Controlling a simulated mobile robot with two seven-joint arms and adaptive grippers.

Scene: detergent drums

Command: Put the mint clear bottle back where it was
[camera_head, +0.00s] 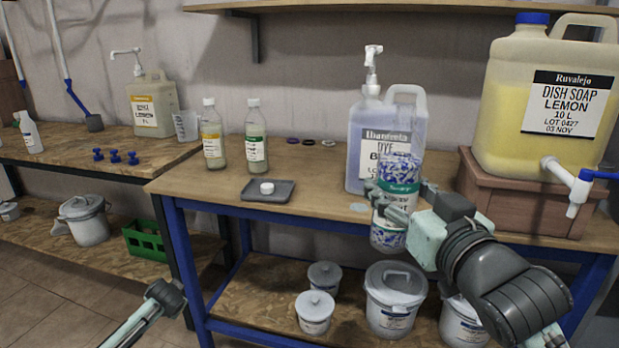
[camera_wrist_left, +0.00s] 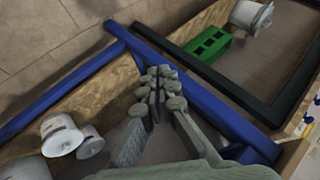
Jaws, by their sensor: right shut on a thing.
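A clear bottle with blue-and-white speckles and a green-banded label (camera_head: 398,172) is upright in my right gripper (camera_head: 392,203). The label's small print is hard to read, and the fingers cover part of the bottle. Its base overlaps the workbench's front edge, so it appears held clear of the top. A pale round mark (camera_head: 360,207) shows on the bench just left of it. My left gripper (camera_head: 165,297) is low, in front of the bench at the left. In the left wrist view its fingers (camera_wrist_left: 160,78) are close together with nothing between them.
Behind the held bottle stands a large blue-grey pump jug (camera_head: 361,122). A lemon dish soap drum (camera_head: 520,80) with a tap sits on a brown crate (camera_head: 480,190) at right.

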